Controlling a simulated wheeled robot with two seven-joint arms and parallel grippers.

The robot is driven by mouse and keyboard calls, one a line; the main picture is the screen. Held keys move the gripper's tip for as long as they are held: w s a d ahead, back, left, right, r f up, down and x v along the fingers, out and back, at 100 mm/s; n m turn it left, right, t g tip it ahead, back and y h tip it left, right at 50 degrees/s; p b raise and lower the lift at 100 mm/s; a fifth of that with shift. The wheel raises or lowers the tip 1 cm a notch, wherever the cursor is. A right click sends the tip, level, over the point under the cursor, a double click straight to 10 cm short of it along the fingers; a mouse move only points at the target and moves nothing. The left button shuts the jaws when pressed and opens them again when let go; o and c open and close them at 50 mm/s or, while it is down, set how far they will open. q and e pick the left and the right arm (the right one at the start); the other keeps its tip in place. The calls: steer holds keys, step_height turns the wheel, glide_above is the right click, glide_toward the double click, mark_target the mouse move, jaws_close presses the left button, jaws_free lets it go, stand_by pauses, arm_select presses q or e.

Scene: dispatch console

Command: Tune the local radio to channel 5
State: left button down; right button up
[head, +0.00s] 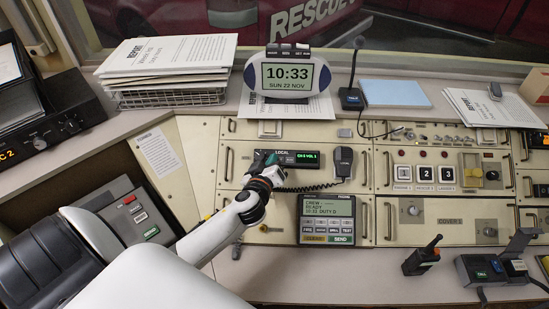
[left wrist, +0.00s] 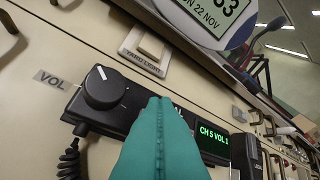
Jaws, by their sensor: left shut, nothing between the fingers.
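The local radio (head: 290,154) is a black unit set in the cream console. Its green display reads "CH 5 VOL 1" in the left wrist view (left wrist: 214,138); it is small in the head view. A large black knob (left wrist: 103,88) with a white mark is on the radio's left part, beside a "VOL" label (left wrist: 52,79). My left gripper (head: 268,160) is shut and empty in front of the radio. Its teal fingers (left wrist: 166,104) hide the part between knob and display; I cannot tell whether they touch the radio. My right gripper is not in view.
A hand microphone (head: 343,162) on a coiled cord hangs right of the radio. A clock (head: 287,75) stands above, and a message terminal (head: 327,219) sits below. A walkie-talkie (head: 422,257) stands on the desk, with bare desk left of it.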

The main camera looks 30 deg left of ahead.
arm_select(q)
steer(key=shift+s+r, duration=0.1)
steer(key=shift+r, duration=0.05)
steer(key=r+p, duration=0.1)
steer(key=s+d+r+p, duration=0.1)
steer(key=s+r+p, duration=0.1)
steer(key=r, duration=0.1)
steer(key=shift+s+d+r, duration=0.1)
steer(key=shift+s+d, duration=0.05)
steer(key=shift+d, duration=0.15)
stand_by(0.9)
